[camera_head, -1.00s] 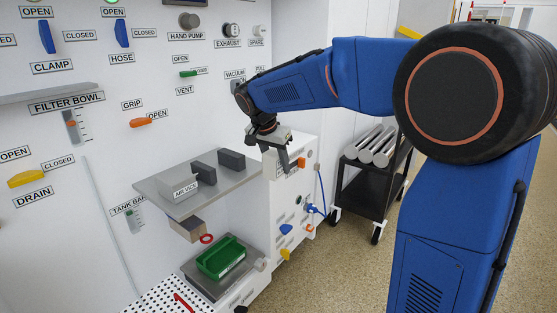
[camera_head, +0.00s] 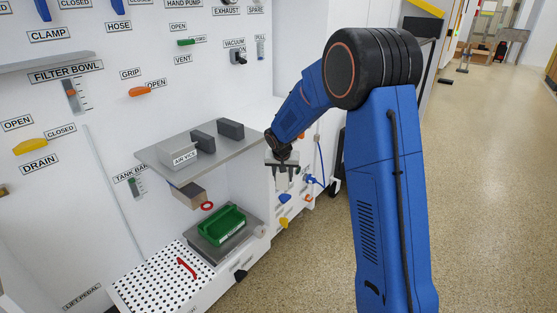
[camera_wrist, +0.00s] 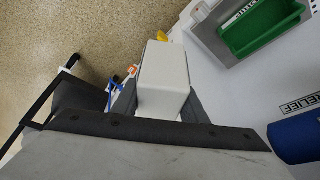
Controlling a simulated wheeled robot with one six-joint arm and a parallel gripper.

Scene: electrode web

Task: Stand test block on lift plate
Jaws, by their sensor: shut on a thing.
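My gripper (camera_head: 283,172) points down in front of the white cabinet, to the right of the shelf. In the wrist view its dark fingers (camera_wrist: 160,108) are shut on a white block (camera_wrist: 163,75), which sticks out beyond them. I take this to be the test block; in the head view it hardly stands out from the white cabinet. A grey plate (camera_head: 238,252) under the green tray lies low in the bay, left of my gripper. No plate is labelled as the lift plate, so I cannot tell which one it is.
The grey shelf (camera_head: 155,155) with the air vice (camera_head: 184,158) and dark blocks juts out above the bay. The green tray (camera_head: 222,222) also shows in the wrist view (camera_wrist: 262,25). A perforated white surface (camera_head: 150,285) holds a red handle (camera_head: 187,268). Open floor lies to the right.

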